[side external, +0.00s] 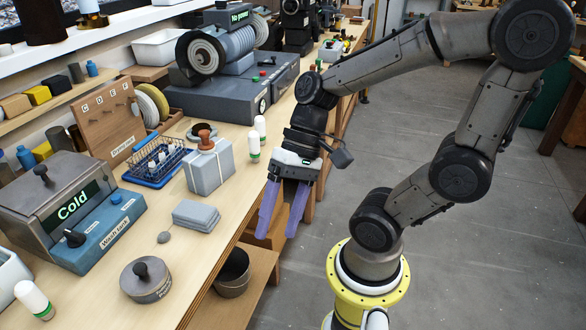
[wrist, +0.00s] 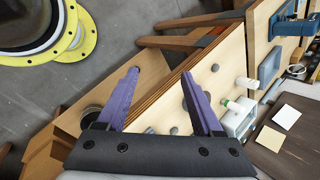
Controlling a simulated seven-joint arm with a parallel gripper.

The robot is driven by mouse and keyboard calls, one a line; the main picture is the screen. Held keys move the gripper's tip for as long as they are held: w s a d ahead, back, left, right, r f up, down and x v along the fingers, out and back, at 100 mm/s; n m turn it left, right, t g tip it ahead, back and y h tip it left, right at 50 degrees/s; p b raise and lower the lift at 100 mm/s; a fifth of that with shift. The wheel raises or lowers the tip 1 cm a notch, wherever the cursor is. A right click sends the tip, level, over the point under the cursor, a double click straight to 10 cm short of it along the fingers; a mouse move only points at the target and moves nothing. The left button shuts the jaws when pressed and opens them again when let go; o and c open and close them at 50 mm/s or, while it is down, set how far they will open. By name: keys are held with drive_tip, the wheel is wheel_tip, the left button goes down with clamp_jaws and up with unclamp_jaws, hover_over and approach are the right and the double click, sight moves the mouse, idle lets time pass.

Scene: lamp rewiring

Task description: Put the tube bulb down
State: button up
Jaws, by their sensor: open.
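My gripper (side external: 280,222) is open with nothing between its purple fingers. It points down by the bench's front edge, and its fingers also show spread in the wrist view (wrist: 160,85). White cylinders with green bands stand on the bench: one (side external: 253,145) beside the grey block, another (side external: 260,128) just behind it, and one (side external: 33,300) tilted at the front left. I cannot tell which of them, if any, is the tube bulb. The wrist view shows two white cylinders (wrist: 236,107) to the right of the fingers, apart from them.
A grey block (side external: 208,170) with a stamp-like knob, flat grey plates (side external: 196,215) and a round lidded pot (side external: 146,280) stand on the bench. A blue wire basket (side external: 156,164) and the "Cold" wash tank (side external: 70,212) lie behind. A dark bin (side external: 232,272) sits below the bench edge.

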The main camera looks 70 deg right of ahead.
drive_tip(key=d+r+n+t+h, duration=0.4)
drive_tip(key=d+r+n+h, duration=0.1)
drive_tip(key=d, duration=0.3)
drive_tip(key=shift+n+h, duration=0.7)
drive_tip(key=shift+n, duration=0.1)
